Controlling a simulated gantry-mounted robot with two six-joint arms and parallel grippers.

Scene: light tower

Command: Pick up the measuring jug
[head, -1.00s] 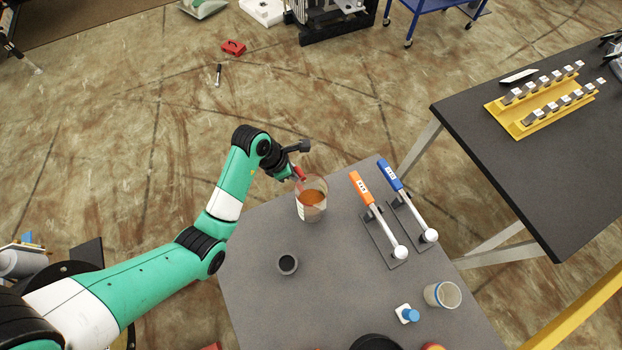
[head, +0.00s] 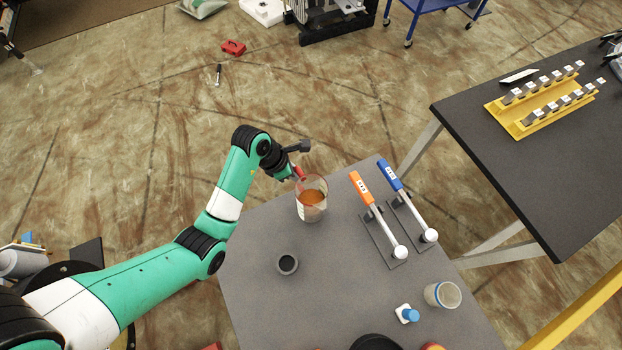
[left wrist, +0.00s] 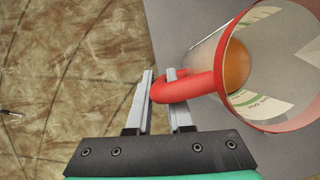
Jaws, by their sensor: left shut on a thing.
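The measuring jug (head: 312,201) is clear with a red rim, a red handle and orange-brown contents. It is upright at the far left edge of the grey table (head: 255,235). My left gripper (head: 298,174) is at the jug's handle, on its far left side. In the left wrist view the two metal fingers of the left gripper (left wrist: 160,95) are shut on the red handle (left wrist: 185,88), and the jug's clear wall (left wrist: 225,50) is to the right. I cannot tell whether the jug's base touches the table. My right gripper is not in view.
Two levers, orange (head: 361,188) and blue (head: 390,176), stand to the right of the jug. A small dark cup (head: 288,264) is nearer. A clear jar (head: 443,294) and a blue-capped white bottle (head: 407,313) are at the near right.

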